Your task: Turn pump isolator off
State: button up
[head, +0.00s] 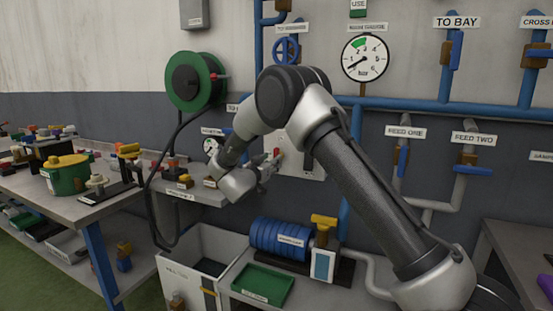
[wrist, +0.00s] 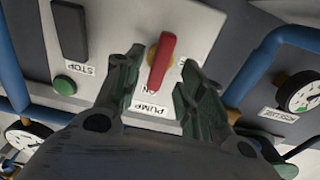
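The pump isolator (wrist: 164,58) is a red lever on a yellow round base, on a pale grey panel. In the wrist view its lower end lies beside a label reading ON, above a PUMP label (wrist: 150,107). My gripper (wrist: 162,57) is open, its two green-grey fingers on either side of the lever with visible gaps in the picture. Whether either finger touches it, I cannot tell. In the head view my gripper (head: 272,163) is at the panel (head: 307,163), and a bit of the red lever (head: 277,152) shows by the fingertips; the rest is hidden.
Blue pipes (wrist: 265,60) and gauges (wrist: 302,92) flank the panel. A grey shelf (head: 205,195) lies under my wrist in the head view.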

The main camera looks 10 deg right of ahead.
jog(key=x, duration=0.5)
jog(key=shift+w+d, duration=0.15)
jog(key=shift+w, duration=0.15)
jog(key=c, duration=0.7)
